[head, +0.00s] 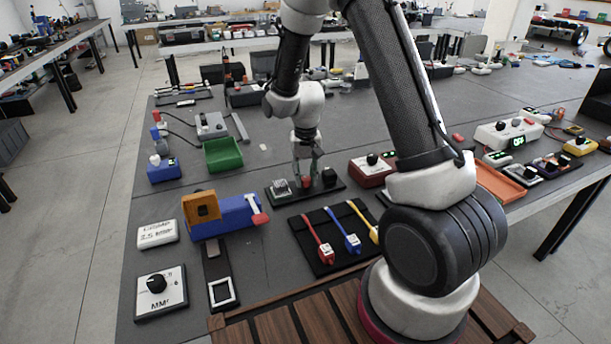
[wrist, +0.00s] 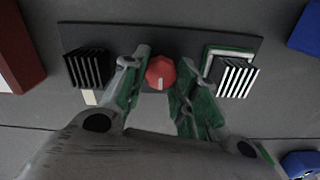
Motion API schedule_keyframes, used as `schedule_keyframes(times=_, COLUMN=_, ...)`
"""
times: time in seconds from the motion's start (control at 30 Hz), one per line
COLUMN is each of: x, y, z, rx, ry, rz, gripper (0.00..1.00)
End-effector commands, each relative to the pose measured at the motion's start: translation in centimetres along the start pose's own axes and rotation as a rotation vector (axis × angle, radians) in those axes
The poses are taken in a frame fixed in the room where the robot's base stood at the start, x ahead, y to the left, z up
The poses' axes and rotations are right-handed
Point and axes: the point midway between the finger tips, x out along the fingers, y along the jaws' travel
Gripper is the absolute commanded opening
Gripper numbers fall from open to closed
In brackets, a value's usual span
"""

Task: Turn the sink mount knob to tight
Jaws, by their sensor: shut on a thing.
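The sink mount is a dark plate (wrist: 205,35) on the table with a red knob (wrist: 160,72) in its middle. The knob has a pale pointer mark facing my gripper's palm. A black finned heat sink (wrist: 88,68) stands on one side of the knob and a finned block on a green board (wrist: 236,76) stands on the other. In the head view the red knob (head: 306,182) sits low between my fingers. My gripper (wrist: 160,78) points down with its two fingers closed on either side of the red knob. The fingers hide part of the plate.
A black mat with red, blue and yellow-handled items (head: 325,245) lies in front. A blue block with an orange piece (head: 225,215) is at left, a green tray (head: 223,155) behind it. A red-and-white box with a black knob (head: 372,168) stands close at right.

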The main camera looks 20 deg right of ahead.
Motion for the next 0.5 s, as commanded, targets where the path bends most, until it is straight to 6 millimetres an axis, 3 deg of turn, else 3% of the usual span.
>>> schedule_keyframes(times=0.5, x=-0.06, y=-0.01, z=-0.09, rx=0.052, ry=0.003, rz=-0.001, gripper=0.05)
